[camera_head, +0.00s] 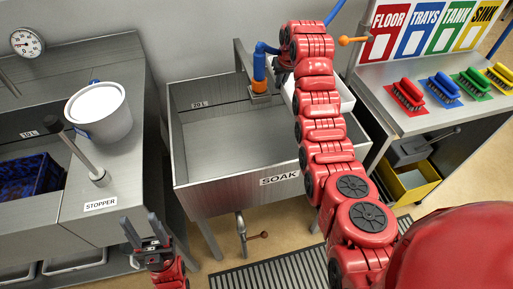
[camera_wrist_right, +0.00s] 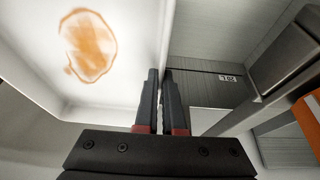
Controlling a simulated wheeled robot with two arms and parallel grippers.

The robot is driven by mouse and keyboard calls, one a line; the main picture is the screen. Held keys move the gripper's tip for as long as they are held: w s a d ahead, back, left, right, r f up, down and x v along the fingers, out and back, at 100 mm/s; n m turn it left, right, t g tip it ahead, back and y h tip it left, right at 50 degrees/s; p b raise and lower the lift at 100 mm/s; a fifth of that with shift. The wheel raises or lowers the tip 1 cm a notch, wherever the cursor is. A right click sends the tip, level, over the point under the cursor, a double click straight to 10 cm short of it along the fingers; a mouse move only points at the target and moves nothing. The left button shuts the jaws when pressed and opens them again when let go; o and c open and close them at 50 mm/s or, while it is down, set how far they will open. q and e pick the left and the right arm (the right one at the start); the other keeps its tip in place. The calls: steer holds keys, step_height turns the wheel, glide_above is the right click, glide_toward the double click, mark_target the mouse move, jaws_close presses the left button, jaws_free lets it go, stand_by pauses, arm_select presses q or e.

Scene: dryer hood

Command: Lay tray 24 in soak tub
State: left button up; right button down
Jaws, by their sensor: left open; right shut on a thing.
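The soak tub (camera_head: 222,185) is a grey metal basin labelled SOAK, with a 20 L mark inside. A white tray (camera_head: 347,101) shows partly behind my right arm, at the tub's back right. In the right wrist view the white tray (camera_wrist_right: 120,85) fills the left, with an orange stain inside. My right gripper (camera_wrist_right: 160,75) is shut on its wall. The gripper is mostly hidden in the head view. No number 24 is readable on the tray. My left gripper (camera_head: 143,228) is open and empty, low in front of the STOPPER counter.
A white bucket (camera_head: 101,115) and a metal lever (camera_head: 80,150) stand on the left counter. Coloured brushes (camera_head: 441,88) line the right bench. The visible tub floor looks clear.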

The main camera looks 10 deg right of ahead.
steer(key=b, duration=0.4)
glide_above(274, 142)
steer(key=s, duration=0.1)
step_height(274, 142, down, 10)
steer(key=f, duration=1.5)
steer(key=shift+s+f+p, duration=0.3)
steer(key=shift+f, duration=1.45)
steer(key=shift+f+b, duration=0.15)
steer(key=shift+b, duration=0.2)
steer(key=c, duration=1)
jaws_free()
